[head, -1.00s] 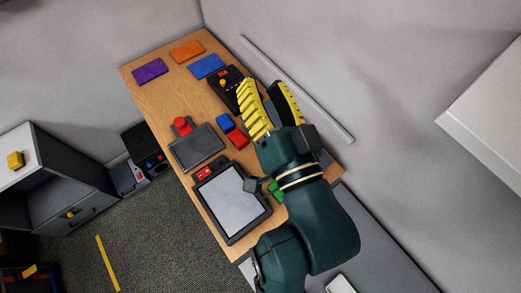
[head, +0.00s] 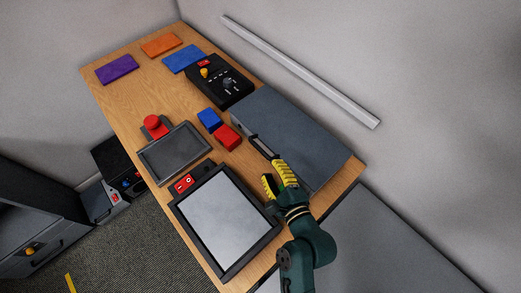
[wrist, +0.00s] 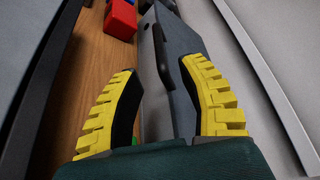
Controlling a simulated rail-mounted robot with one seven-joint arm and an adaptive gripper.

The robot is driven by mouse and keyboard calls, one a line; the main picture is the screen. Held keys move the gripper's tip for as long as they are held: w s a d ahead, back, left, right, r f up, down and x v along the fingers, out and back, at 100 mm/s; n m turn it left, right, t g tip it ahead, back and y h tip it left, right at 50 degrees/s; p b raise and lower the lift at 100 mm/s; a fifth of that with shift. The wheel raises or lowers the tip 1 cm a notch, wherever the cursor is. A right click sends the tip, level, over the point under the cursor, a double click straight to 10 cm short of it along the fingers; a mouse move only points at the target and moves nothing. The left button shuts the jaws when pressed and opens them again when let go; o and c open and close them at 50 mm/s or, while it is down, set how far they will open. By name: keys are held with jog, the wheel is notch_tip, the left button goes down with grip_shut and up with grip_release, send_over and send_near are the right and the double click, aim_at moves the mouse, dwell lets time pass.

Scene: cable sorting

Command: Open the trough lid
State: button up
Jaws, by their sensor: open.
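The trough is a long grey box (head: 300,150) with a flat, closed lid, at the right side of the wooden table in the head view. A dark bar handle (head: 262,147) runs along its near front edge; a dark handle part (wrist: 161,58) also shows in the wrist view. My gripper (head: 277,178), with yellow ribbed fingers, is at the near end of this front edge. In the wrist view my gripper (wrist: 158,70) is open and empty, with the box's grey edge between and beyond the fingers. I cannot tell whether a finger touches it.
A red block (head: 228,137) and a blue block (head: 209,119) lie left of the box. A framed grey panel (head: 225,220) lies close left of my gripper. A black control box (head: 220,82) stands behind. A pale bar (head: 300,70) runs along the wall.

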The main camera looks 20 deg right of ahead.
aim_at(261, 149)
jog(key=b+x, duration=0.1)
jog(key=x, duration=0.8)
grip_shut()
